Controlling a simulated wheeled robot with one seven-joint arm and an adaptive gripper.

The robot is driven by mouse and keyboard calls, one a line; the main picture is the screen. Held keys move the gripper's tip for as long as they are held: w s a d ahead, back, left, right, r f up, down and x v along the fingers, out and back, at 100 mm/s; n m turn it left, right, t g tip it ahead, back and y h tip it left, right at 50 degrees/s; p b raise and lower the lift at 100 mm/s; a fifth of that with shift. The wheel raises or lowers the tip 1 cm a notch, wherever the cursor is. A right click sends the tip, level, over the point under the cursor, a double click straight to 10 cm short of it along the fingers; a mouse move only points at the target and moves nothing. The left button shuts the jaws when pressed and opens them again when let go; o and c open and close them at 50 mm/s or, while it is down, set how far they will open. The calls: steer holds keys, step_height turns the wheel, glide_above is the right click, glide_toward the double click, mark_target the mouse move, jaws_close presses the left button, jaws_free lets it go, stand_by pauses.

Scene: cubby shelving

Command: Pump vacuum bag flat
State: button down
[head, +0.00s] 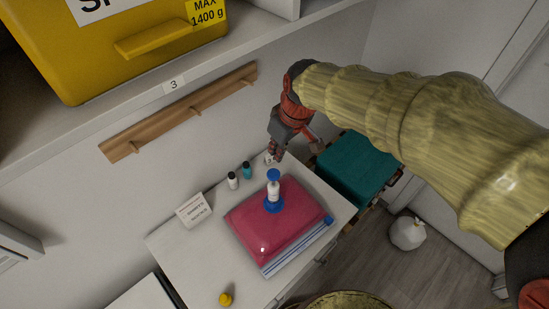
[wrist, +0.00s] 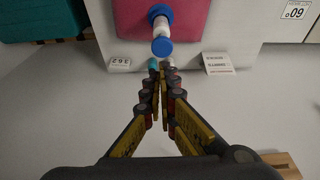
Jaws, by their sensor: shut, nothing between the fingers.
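A vacuum bag (head: 265,228), pink-red and still puffed, lies on the white counter. It has a clear and blue zip edge along its front. A white hand pump (head: 273,191) with a blue cap and blue base stands upright on the bag. My gripper (head: 272,154) is above the back of the counter, behind the pump and apart from it. In the wrist view my gripper (wrist: 163,68) is shut and empty. The pump's blue cap (wrist: 162,47) shows just beyond the fingertips, and the pink bag (wrist: 200,18) is partly cut off at the top.
Two small bottles (head: 233,181) and a white sign card (head: 193,209) stand behind the bag. A small yellow object (head: 225,299) is near the counter's front. A teal box (head: 357,166) is to the right. A shelf with a yellow bin (head: 130,50) and a wooden rail (head: 180,112) are at the back wall.

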steer(key=shift+v, duration=1.2)
stand_by(0.7)
steer(key=p+v, duration=0.1)
steer(key=p, duration=0.1)
steer(key=p+v, duration=0.2)
steer(key=p, duration=0.1)
steer(key=shift+w+r, duration=0.25)
steer(key=shift+w, duration=0.1)
steer(key=shift+f, duration=0.15)
glide_above(274, 171)
step_height(274, 171, down, 12)
steer(key=shift+w+r+p, duration=0.1)
steer(key=shift+r+p, duration=0.1)
steer(key=shift+p, duration=0.15)
steer(key=shift+f, duration=0.9)
steer(key=shift+f, duration=0.1)
